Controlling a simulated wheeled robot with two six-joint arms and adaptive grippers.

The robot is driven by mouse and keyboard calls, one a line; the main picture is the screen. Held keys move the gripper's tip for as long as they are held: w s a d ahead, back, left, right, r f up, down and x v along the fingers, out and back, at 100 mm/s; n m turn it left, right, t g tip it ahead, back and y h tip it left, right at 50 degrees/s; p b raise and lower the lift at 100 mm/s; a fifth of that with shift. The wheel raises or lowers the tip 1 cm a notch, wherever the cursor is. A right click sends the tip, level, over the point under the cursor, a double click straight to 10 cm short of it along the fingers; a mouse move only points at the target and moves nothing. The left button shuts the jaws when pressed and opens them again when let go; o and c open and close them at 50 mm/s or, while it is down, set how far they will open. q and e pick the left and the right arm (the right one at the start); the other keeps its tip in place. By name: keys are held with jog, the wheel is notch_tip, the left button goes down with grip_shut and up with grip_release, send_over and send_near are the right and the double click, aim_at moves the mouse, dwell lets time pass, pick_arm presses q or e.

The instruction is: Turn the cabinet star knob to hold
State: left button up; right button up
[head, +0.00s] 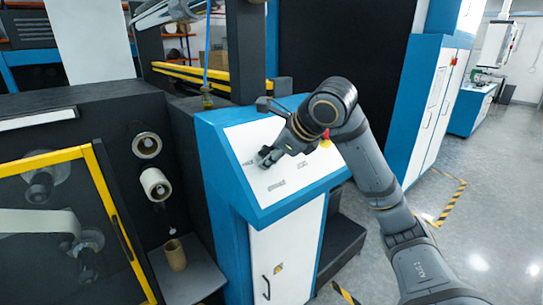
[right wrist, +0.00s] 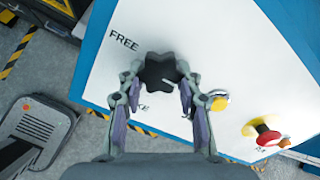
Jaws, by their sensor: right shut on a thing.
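The black star knob (right wrist: 160,72) sits on the white sloped panel of the blue cabinet (head: 285,205). In the right wrist view, a pale pointer mark shows on the knob's lower right side. My right gripper (right wrist: 158,84) is shut on the knob, with one finger on each side; in the head view the gripper (head: 266,157) is down at the panel and hides most of the knob. The printed word FREE (right wrist: 124,42) is at the knob's upper left. Another label below the knob is partly hidden by the fingers. My left gripper is not in view.
A red emergency button (right wrist: 267,136) on a yellow base and a small yellow-ringed control (right wrist: 218,102) are right of the knob. Rolls on spindles (head: 155,184) and a yellow-framed guard (head: 100,180) are at left. Open floor (head: 475,220) lies at right.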

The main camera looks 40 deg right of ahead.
jog(key=o, duration=1.1)
jog(key=shift+f, duration=0.1)
jog(key=shift+o, duration=0.5)
